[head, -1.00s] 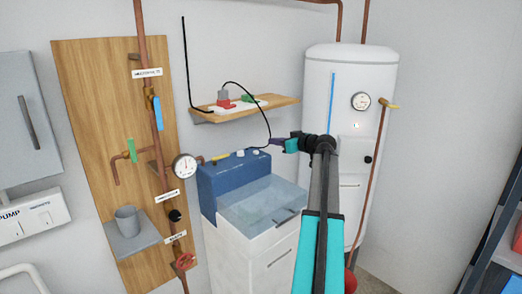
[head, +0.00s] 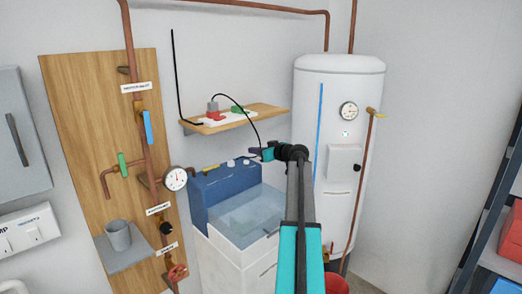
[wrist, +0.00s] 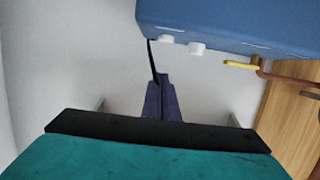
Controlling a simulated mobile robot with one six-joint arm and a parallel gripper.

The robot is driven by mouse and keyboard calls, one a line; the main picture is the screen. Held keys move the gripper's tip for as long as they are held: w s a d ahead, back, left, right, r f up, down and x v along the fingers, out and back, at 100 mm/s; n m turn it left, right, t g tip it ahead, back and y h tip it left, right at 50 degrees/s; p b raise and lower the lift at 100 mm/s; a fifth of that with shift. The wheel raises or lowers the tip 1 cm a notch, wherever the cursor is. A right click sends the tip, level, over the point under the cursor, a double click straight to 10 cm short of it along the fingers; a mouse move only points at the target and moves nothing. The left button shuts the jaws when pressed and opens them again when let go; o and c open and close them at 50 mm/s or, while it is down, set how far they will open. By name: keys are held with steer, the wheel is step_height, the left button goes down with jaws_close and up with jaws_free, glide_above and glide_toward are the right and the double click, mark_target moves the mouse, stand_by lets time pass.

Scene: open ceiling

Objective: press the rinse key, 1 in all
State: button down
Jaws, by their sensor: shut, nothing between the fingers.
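A blue control housing (head: 222,184) stands at the back of a white cabinet with a clear-topped blue basin (head: 250,215). Two small white keys, one left (head: 231,163) and one right (head: 246,161), sit on its top edge. They also show in the wrist view, as a left one (wrist: 166,39) and a right one (wrist: 196,48). No label is readable, so I cannot tell which is the rinse key. My gripper (head: 254,152) is shut and empty, close to the right end of the housing. Its purple fingers (wrist: 163,82) appear apart from the keys.
A shelf (head: 262,112) with a plug and hanging black cable is above my gripper.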

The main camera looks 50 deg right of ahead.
mark_target(251, 165)
steer(key=x, duration=0.2)
steer(key=shift+w+p, duration=0.4)
steer(key=shift+w+f+p, duration=0.1)
steer(key=shift+f+p, duration=0.2)
steer(key=shift+f, duration=0.5)
steer(key=shift+f+p, duration=0.45)
steer(key=shift+f, duration=0.85)
steer(key=shift+f, duration=0.15)
